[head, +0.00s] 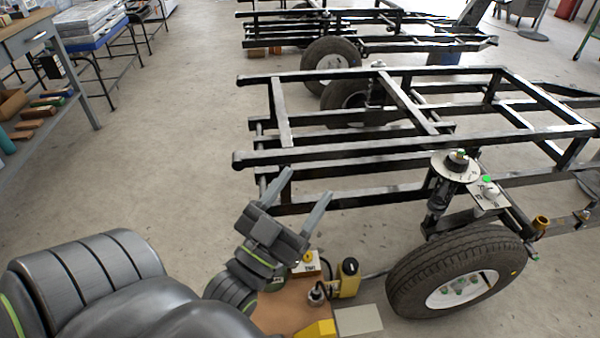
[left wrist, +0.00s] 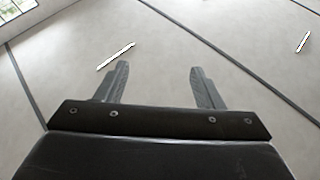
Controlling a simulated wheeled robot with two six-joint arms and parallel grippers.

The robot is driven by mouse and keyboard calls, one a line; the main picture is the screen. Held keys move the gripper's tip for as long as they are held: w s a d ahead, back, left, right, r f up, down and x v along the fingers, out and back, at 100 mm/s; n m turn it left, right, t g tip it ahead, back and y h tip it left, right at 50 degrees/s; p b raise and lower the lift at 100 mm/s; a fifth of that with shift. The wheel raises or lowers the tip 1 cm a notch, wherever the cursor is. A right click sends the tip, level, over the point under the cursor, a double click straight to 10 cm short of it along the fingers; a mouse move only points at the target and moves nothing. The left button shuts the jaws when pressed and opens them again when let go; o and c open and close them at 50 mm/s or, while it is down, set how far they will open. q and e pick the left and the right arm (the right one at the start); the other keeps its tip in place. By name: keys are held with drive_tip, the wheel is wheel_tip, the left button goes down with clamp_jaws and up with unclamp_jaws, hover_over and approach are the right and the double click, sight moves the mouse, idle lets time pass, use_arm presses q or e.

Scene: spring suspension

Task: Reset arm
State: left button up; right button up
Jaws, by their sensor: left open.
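My left gripper (head: 295,195) is in the lower middle of the head view, its arm coming in from the lower left. Its two fingers stand apart with nothing between them. In the left wrist view the open fingers (left wrist: 160,85) point at a pale, plain surface with dark lines, well away from any object. The gripper appears in front of the near end of a black metal frame (head: 340,158); whether it touches the frame is hard to tell, but no contact shows. My right gripper is not in either view.
A wheel (head: 455,270) with a spring strut (head: 440,195) sits at the frame's near side. A brown board (head: 285,310) with a yellow device (head: 348,278) lies below my gripper. A workbench (head: 40,60) stands at the left. Floor (head: 180,150) between bench and frame is clear.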

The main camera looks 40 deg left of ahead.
use_arm(q)
drive_tip(key=shift+f, duration=0.15)
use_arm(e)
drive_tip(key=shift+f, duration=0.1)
